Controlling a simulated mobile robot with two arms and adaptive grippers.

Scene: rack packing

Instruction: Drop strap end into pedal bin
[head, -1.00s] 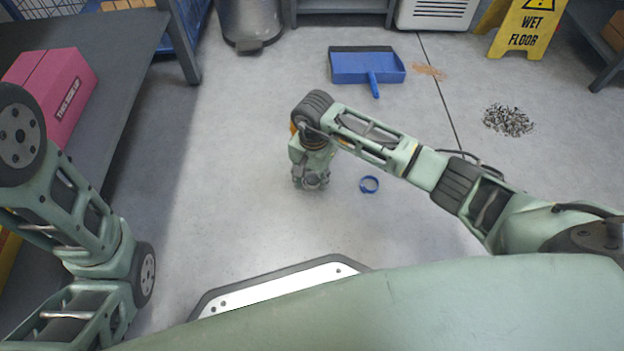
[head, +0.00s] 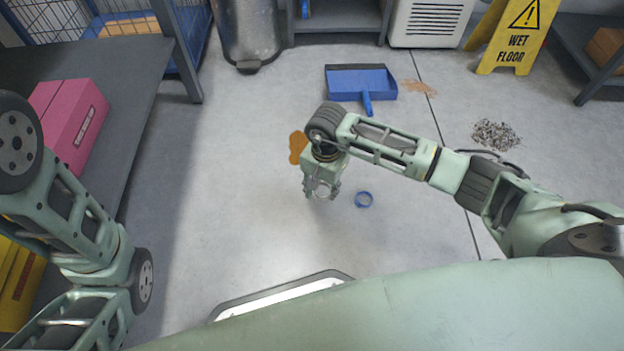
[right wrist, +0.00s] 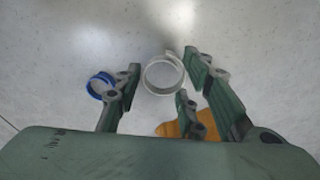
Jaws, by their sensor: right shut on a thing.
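My right gripper (head: 321,192) points down over the floor with a pale, whitish coiled strap end (right wrist: 164,74) between its fingers. In the right wrist view the fingers (right wrist: 160,88) stand on both sides of the coil. The coil also shows small and pale in the head view (head: 322,188). The pedal bin (head: 246,32), a grey metal cylinder with a dark pedal at its base, stands at the back left of centre, its top cut off by the frame. My left arm is at the left edge; its gripper is out of view.
A blue dustpan (head: 360,82), metal shavings (head: 496,135) and a wet floor sign (head: 517,38) are farther back. A grey shelf (head: 110,62) bounds the left.

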